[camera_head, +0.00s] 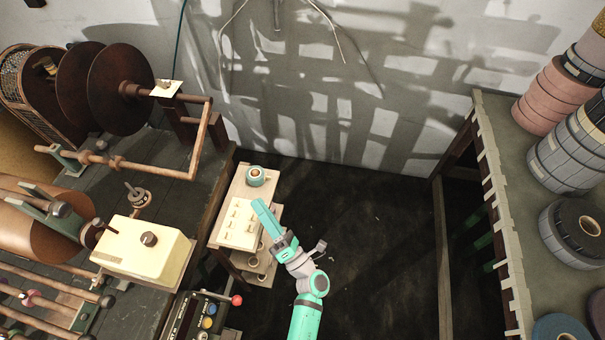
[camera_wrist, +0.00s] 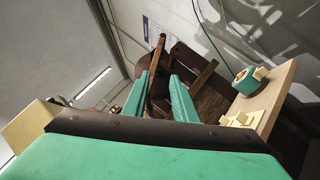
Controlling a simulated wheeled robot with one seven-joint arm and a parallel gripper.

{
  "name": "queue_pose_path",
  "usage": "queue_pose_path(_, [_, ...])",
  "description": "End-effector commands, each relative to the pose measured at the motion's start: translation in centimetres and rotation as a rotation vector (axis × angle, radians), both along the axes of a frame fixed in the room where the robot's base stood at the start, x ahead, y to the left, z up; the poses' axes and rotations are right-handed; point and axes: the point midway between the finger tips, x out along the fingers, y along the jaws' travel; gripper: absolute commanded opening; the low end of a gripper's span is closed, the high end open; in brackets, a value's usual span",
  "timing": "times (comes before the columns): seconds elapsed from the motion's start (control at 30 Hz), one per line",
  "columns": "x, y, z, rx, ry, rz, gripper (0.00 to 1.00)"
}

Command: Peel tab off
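The small cream stand (camera_head: 233,190) beside the machine holds a teal roll (camera_head: 255,176) with a brown core. Below the roll on the stand is a pale panel (camera_head: 226,237) with several small tabs (camera_head: 240,211). In the wrist view the teal roll (camera_wrist: 244,84) has a cream tab (camera_wrist: 261,73) at its edge. It lies to the right of my fingers, apart from them, with pale tabs (camera_wrist: 240,119) near it. My gripper (camera_head: 258,203) is over the panel's right side in the head view. In the wrist view its two teal fingers (camera_wrist: 161,76) are apart with nothing held between them.
The winding machine with dark discs (camera_head: 120,88) and a cream box (camera_head: 150,250) fills the left. A control box with a red knob (camera_head: 237,300) is below the stand. A table with stacked tape rolls (camera_head: 565,155) is at the right. The dark floor between is clear.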

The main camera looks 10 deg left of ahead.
Motion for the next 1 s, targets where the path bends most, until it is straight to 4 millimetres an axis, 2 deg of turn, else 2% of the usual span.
queue_pose_path(0.03, [1.7, 0.5, -0.2, -0.080, -0.065, 0.019, 0.25])
queue_pose_path(0.2, [5.8, 2.0, -1.8, -0.353, -0.274, 0.104, 0.25])
queue_pose_path(0.37, [9.6, 1.7, -3.7, -0.604, -0.457, 0.200, 0.25])
queue_pose_path(0.47, [12.0, 0.5, -4.8, -0.758, -0.562, 0.272, 0.25])
queue_pose_path(0.7, [16.4, -4.5, -6.7, -1.058, -0.749, 0.457, 0.25])
queue_pose_path(0.9, [18.0, -7.7, -7.1, -1.178, -0.815, 0.556, 0.25])
queue_pose_path(1.0, [18.3, -8.2, -7.2, -1.199, -0.823, 0.575, 0.25])
